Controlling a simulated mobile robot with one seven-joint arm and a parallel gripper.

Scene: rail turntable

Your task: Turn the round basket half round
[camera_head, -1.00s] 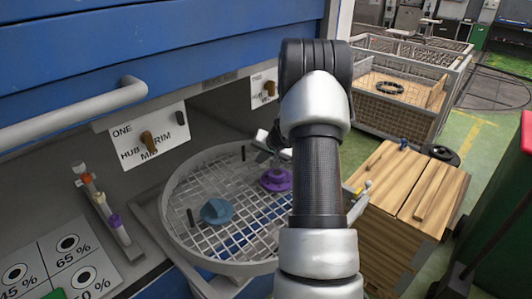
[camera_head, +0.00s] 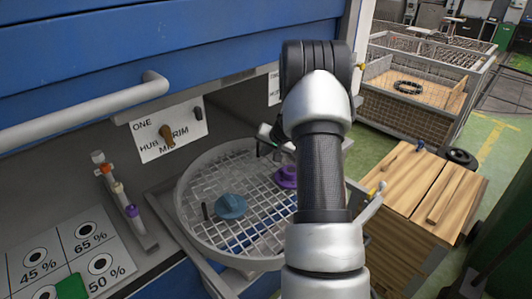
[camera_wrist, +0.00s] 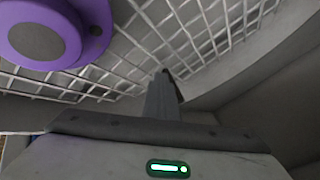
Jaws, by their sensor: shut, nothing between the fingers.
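The round basket (camera_head: 181,212) is a grey wire-mesh tray with a raised rim, set low in the recess under the blue panel. A blue knobbed disc (camera_head: 230,206) and a purple one (camera_head: 286,176) are in it. My gripper (camera_head: 282,147) is at the basket's far side, partly hidden by my arm. In the wrist view my gripper (camera_wrist: 165,75) is shut and empty, over the mesh close to the inner rim wall. The purple disc (camera_wrist: 40,35) is at upper left there. I cannot tell whether the fingers touch the basket.
A white board (camera_head: 170,132) marked ONE, HUB and RIM has a brown knob. A rack of coloured pieces (camera_head: 122,203) and a percentage card (camera_head: 70,250) lie left. A blue drawer front with a grey handle (camera_head: 90,115) overhangs. A wooden box (camera_head: 425,190) stands right.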

